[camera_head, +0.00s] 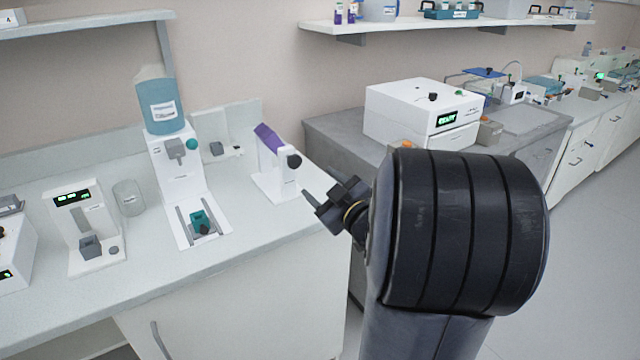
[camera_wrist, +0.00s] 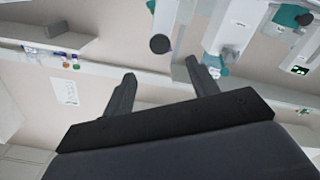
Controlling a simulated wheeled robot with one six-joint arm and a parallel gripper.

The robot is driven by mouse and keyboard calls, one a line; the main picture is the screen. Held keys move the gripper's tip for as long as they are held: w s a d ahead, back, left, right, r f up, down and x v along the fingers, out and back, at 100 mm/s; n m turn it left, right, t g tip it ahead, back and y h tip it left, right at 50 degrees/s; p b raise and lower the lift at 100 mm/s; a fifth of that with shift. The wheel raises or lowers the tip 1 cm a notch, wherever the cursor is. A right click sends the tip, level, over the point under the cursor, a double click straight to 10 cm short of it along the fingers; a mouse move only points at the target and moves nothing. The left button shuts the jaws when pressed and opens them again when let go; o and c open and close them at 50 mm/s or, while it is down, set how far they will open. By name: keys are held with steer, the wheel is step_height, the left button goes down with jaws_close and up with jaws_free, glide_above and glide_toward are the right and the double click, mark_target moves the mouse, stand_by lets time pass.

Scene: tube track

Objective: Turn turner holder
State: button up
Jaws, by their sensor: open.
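The turner holder appears to be the white stand (camera_head: 275,185) with a tilted purple-topped part (camera_head: 268,138) and a black knob (camera_head: 294,161). It stands near the right end of the left bench in the head view. In the wrist view a black knob (camera_wrist: 160,44) shows at the top centre, just beyond the fingertips. My gripper (camera_head: 319,189) is open and empty. It is to the right of the stand, slightly below the knob in the picture, and apart from it. Both fingers also show spread in the wrist view (camera_wrist: 160,70).
A white dispenser (camera_head: 176,172) with a blue bottle (camera_head: 160,105) stands left of the stand. A glass beaker (camera_head: 128,198) and a device with a green display (camera_head: 72,220) are farther left. A white box machine (camera_head: 410,112) sits on the grey bench behind my arm.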

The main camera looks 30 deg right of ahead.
mark_target(296, 164)
steer(key=shift+c, duration=0.2)
steer(key=w+m+p, duration=0.1)
steer(key=w+m, duration=0.1)
steer(key=w, duration=0.1)
steer(key=w+m+p, duration=0.1)
steer(key=w+m, duration=0.1)
steer(key=w, duration=0.2)
steer(key=w+m+p, duration=0.1)
steer(key=w+p, duration=0.1)
steer(key=w, duration=0.1)
steer(key=shift+w+a+m, duration=0.15)
steer(key=shift+m, duration=0.25)
steer(key=shift+c, duration=0.3)
steer(key=shift+f, duration=0.1)
steer(key=c, duration=0.9)
